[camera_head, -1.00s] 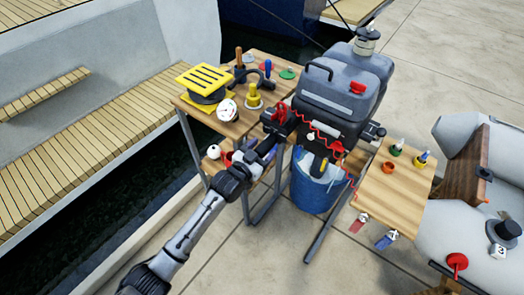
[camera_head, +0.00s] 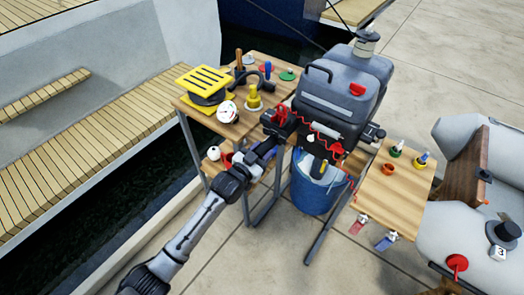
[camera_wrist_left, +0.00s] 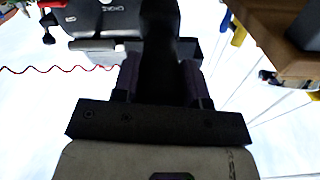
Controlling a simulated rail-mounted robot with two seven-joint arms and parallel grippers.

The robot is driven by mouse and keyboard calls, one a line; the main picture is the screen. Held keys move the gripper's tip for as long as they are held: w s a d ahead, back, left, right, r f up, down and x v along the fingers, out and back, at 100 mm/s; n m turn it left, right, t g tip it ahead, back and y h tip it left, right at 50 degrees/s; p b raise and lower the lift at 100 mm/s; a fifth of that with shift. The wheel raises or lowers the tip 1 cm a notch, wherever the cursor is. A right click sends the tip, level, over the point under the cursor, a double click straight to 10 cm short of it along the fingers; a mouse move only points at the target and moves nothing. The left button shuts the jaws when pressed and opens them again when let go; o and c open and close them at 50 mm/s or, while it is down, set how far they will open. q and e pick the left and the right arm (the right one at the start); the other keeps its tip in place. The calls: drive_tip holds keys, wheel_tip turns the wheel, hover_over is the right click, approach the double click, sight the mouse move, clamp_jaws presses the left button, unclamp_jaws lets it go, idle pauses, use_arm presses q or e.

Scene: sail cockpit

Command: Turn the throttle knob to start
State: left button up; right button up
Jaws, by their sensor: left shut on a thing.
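The grey outboard motor (camera_head: 340,98) stands in the middle of the head view, with a dark front and a red coiled cord (camera_head: 340,143). My left gripper (camera_head: 281,120) is at the motor's left side, at the outer end of its dark handle, where the throttle knob is. In the left wrist view the black knob and handle (camera_wrist_left: 160,45) run between the two fingers. The gripper is shut on the knob. The knob's marks are hidden, so its turn angle cannot be read. The motor shows upside down there, with a CHOKE label (camera_wrist_left: 116,9). My right gripper is not in view.
A blue bucket (camera_head: 314,190) stands under the motor. A wooden table (camera_head: 222,128) at left holds a yellow-topped item (camera_head: 205,78), a gauge (camera_head: 228,111) and small parts. A small wooden table (camera_head: 385,205) is at right, beside a grey inflatable boat (camera_head: 455,220).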

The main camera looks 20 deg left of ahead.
use_arm(q)
drive_tip(key=m+p, duration=0.3)
drive_tip(key=shift+r, duration=0.2)
drive_tip(key=shift+m+p, duration=0.75)
drive_tip(key=shift+m, duration=0.35)
drive_tip(key=shift+f+m+p, duration=0.15)
drive_tip(key=shift+m+p, duration=0.35)
drive_tip(key=shift+m, duration=0.8)
drive_tip(key=o, duration=0.9)
